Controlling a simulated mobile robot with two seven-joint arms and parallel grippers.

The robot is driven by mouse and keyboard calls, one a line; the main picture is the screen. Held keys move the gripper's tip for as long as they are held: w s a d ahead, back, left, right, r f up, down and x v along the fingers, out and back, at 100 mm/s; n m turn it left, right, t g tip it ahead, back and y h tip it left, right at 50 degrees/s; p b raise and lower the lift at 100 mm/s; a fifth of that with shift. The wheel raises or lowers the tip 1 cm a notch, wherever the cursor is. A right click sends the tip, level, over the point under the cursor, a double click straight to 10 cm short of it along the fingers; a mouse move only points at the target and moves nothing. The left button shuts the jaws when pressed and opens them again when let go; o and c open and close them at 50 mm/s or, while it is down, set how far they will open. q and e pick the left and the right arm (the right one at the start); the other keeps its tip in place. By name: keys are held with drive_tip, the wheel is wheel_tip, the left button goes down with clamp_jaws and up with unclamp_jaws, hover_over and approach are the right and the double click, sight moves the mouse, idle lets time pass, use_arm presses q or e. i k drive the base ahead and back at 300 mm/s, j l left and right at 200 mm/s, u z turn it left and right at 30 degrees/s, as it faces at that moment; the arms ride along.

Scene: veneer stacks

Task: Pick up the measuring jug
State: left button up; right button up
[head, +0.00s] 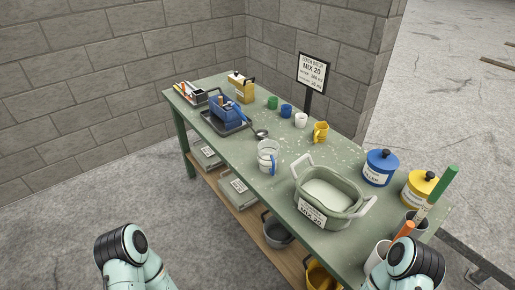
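The measuring jug (267,158) is clear, with a handle, and stands upright on the green table (240,152) near its front edge, left of the large green tub. Nothing is touching it that I can see. Parts of my two arms show at the bottom left and bottom right of the head view, apart from the jug. Neither of my grippers is in view.
A green tub (325,192) with two handles stands right of the jug. Blue (380,168) and yellow (418,189) lidded pots stand farther right. Cups, a yellow pitcher (321,132) and a ladle (260,133) lie behind. The tabletop left of the jug is mostly clear.

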sight(268, 149)
drive_tip(key=i+j+z, duration=0.1)
drive_tip(key=z, duration=0.95)
drive_tip(key=j+z, duration=0.8)
drive_tip(key=j, duration=0.15)
drive_tip(key=j+z, duration=0.1)
drive_tip(key=j, duration=0.25)
drive_tip(key=k+j+z, duration=0.15)
drive_tip(key=j, duration=0.2)
drive_tip(key=j+z, duration=0.1)
drive_tip(key=j, duration=0.25)
drive_tip(key=k, duration=0.05)
